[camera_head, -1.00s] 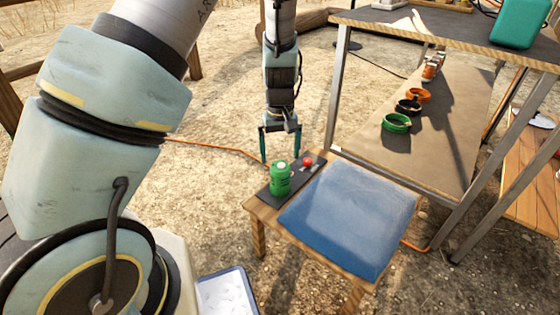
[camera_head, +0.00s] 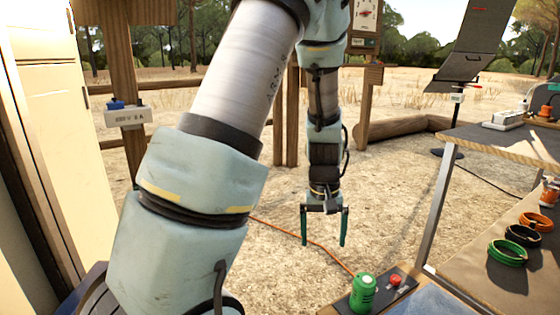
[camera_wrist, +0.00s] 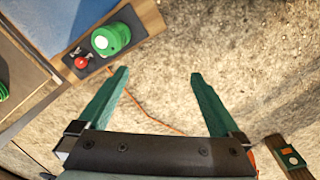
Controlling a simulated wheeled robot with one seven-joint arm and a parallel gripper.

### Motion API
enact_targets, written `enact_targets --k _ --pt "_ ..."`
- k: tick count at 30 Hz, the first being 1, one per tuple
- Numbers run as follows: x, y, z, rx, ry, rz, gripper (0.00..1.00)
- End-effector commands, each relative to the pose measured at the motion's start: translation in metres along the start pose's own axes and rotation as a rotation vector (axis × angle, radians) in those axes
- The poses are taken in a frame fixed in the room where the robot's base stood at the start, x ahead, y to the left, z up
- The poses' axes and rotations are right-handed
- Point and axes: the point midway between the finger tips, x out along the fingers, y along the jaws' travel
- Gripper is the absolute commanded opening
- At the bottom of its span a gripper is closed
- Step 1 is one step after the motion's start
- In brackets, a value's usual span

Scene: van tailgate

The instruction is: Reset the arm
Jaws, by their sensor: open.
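My gripper (camera_head: 323,226) hangs down at the middle of the head view, its two green fingers spread apart with nothing between them. It also shows in the wrist view (camera_wrist: 158,98), open over bare sandy ground. My arm runs down from the top of the head view, with a large pale link in front at the left.
A green canister (camera_head: 362,292) and a red button (camera_head: 395,280) sit on a dark strip on a low wooden stand, below and right of my gripper. A workbench (camera_head: 500,140) with green, black and orange rings on its lower shelf stands right. Wooden posts stand behind. An orange cable crosses the ground.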

Motion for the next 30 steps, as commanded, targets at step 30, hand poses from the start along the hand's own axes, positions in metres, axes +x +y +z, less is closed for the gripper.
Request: enact_targets --k 30 --pt "-0.158 -0.168 0.078 -0.015 0.124 -0.047 1.0"
